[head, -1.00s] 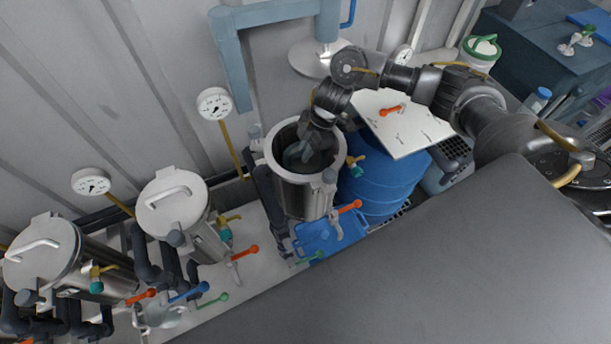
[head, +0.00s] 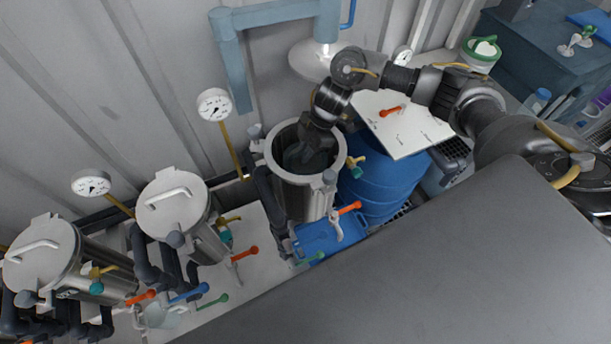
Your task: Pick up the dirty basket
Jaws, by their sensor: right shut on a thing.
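The open steel vessel (head: 300,200) stands right of the two lidded vessels in the head view. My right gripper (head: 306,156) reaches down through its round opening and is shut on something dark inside. The dirty basket (head: 318,164) seems to be that dark shape within the vessel, but the gripper and the shadow hide most of it. My left gripper is not in view.
Two lidded steel vessels (head: 172,215) (head: 42,255) stand to the left, with gauges on the wall behind. A blue barrel (head: 385,190) with a white board (head: 402,125) on top stands close on the right. Pipes and coloured valve handles crowd the vessels' front.

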